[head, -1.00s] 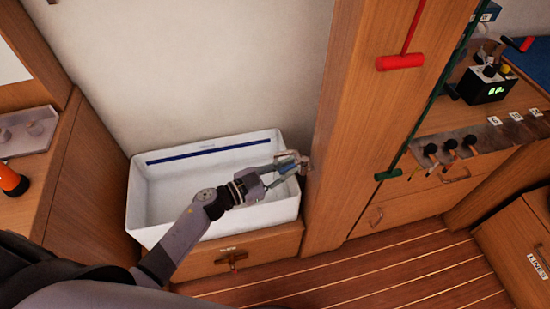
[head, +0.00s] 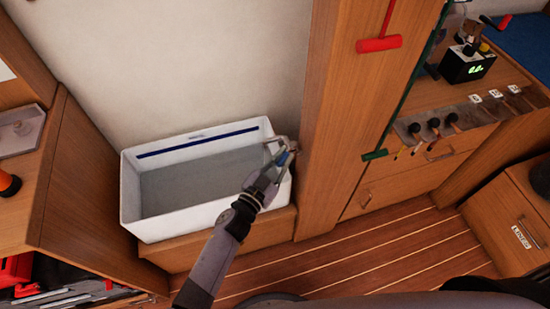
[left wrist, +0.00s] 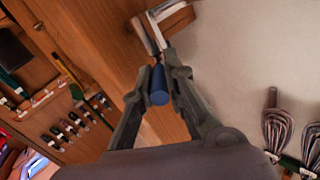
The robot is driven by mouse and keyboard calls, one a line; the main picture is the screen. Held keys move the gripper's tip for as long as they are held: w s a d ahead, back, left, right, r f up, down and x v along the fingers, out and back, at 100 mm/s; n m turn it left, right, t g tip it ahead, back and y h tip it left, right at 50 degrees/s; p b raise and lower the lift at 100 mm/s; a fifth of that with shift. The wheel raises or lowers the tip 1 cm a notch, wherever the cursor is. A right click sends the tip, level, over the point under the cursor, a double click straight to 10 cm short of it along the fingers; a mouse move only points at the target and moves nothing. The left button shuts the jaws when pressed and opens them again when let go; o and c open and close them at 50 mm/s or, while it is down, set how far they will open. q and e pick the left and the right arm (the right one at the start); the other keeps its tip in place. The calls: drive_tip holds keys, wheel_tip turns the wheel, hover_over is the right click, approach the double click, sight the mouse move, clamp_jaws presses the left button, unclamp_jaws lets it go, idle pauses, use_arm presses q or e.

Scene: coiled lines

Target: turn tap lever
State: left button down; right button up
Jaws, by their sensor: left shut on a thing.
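The tap (head: 284,141) is a metal fitting at the right end of a white basin (head: 128,200), beside the wooden post. Its blue lever (left wrist: 159,88) shows between my fingers in the left wrist view, below the metal tap body (left wrist: 153,28). My left gripper (head: 279,161) reaches up to the tap over the basin's right front corner. It is shut on the blue lever, and its fingers partly hide the lever in the head view. The basin's floor looks grey; I cannot tell for sure whether water lies in it. My right gripper is out of view.
The wooden post (head: 323,150) stands close to the right of the tap. Wooden cabinets flank the basin. Wall-hung coiled lines (left wrist: 277,130) show in the left wrist view.

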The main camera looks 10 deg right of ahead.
use_arm(q)
drive_tip(key=c, duration=1.6)
unclamp_jaws()
drive_tip(key=v, duration=1.2)
